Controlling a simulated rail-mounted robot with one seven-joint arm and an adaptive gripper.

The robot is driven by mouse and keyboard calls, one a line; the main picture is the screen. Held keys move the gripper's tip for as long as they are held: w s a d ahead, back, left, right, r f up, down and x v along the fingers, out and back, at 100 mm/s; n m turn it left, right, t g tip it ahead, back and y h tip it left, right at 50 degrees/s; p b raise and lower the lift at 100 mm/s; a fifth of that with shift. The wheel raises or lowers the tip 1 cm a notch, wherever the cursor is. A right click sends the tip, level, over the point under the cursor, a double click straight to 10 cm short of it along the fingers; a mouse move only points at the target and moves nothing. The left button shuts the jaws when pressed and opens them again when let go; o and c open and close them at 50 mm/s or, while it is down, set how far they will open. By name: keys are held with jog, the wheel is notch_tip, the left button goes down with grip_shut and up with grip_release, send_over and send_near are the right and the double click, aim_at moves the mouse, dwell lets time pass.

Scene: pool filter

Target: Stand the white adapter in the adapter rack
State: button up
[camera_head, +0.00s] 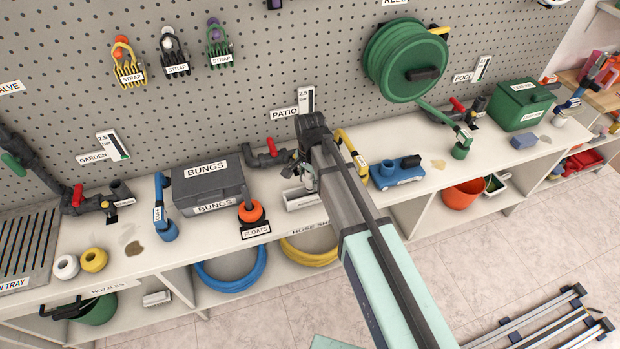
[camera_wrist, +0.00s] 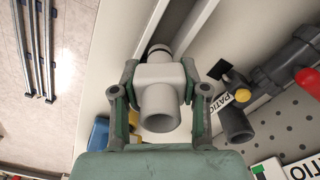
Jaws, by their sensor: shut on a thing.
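The white adapter (camera_wrist: 160,85) is a stubby pipe piece with a blocky middle, an open round end toward the wrist camera and a dark ring near its far end. My gripper (camera_wrist: 160,74) is shut on its middle, one green-grey finger on each side. In the head view my gripper (camera_head: 307,172) is above the shelf top, partly hidden by my arm. A white open trough (camera_head: 303,199), possibly the adapter rack, lies just below it. In the wrist view the trough's wall (camera_wrist: 198,28) is beyond the adapter's far end; I cannot tell whether they touch.
A grey pipe with a red valve (camera_head: 268,158) stands close left of my gripper, under the PATIO sign. The BUNGS box (camera_head: 208,188) and orange float (camera_head: 251,211) are further left. A blue pump (camera_head: 400,172) and yellow-handled tool (camera_head: 350,150) are to the right.

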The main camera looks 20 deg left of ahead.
jog(key=shift+f, duration=0.25)
jog(key=shift+r, duration=0.1)
jog(key=shift+r+p, duration=0.35)
jog(key=shift+r, duration=0.15)
dwell(1.1)
jog(key=shift+f, duration=0.45)
dwell(0.8)
jog(key=shift+r+p, duration=0.3)
jog(key=shift+r, duration=0.1)
jog(key=shift+f+b, duration=0.9)
jog(key=shift+f, duration=1.15)
dwell(1.4)
jog(key=shift+r, duration=0.1)
jog(key=shift+r+p, duration=0.45)
jog(key=shift+r, duration=0.05)
